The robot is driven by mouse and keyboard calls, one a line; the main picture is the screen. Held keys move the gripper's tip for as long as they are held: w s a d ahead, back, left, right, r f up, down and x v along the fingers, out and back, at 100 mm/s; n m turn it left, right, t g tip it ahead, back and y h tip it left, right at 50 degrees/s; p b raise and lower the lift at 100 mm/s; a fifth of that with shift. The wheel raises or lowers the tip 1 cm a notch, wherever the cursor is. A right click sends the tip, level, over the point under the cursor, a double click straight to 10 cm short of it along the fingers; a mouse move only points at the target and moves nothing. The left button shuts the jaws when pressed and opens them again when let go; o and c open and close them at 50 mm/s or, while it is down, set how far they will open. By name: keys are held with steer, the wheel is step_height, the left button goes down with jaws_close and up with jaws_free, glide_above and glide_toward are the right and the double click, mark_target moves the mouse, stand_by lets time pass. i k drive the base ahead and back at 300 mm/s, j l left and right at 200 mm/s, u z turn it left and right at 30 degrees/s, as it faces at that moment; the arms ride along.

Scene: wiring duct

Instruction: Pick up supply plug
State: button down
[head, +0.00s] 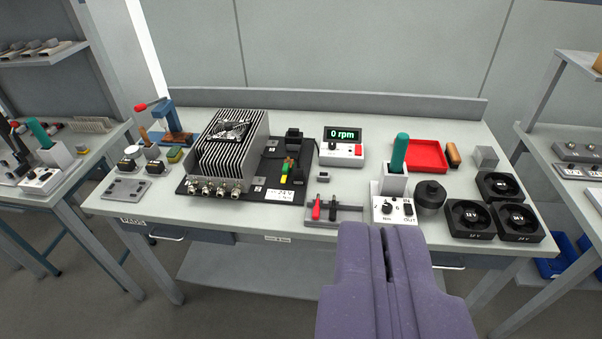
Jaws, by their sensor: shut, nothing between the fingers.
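My gripper (388,240) is in the lower middle of the head view, pointing at the bench. Its two broad purple fingers are shut and hold nothing. It is in front of the bench's front edge. No part is plainly marked as the supply plug. A red plug-like piece (316,209) and a black one (332,208) stand side by side in a grey holder (347,214), beyond and left of the fingers. A small dark grey block (323,176) lies just behind that holder. A black board (257,187) labelled 24 V carries a yellow and green part (286,170).
A finned metal unit (228,150) stands on the left. A white control box (396,212), a black round knob-like part (430,196) and several black fans (470,218) stand on the right. A red tray (425,156) and an rpm display (342,146) are behind.

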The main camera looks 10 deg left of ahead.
mark_target(298, 171)
steer(key=i+j+u, duration=0.25)
steer(key=i, duration=0.95)
steer(key=i+l+u, duration=0.3)
steer(key=i, duration=0.85)
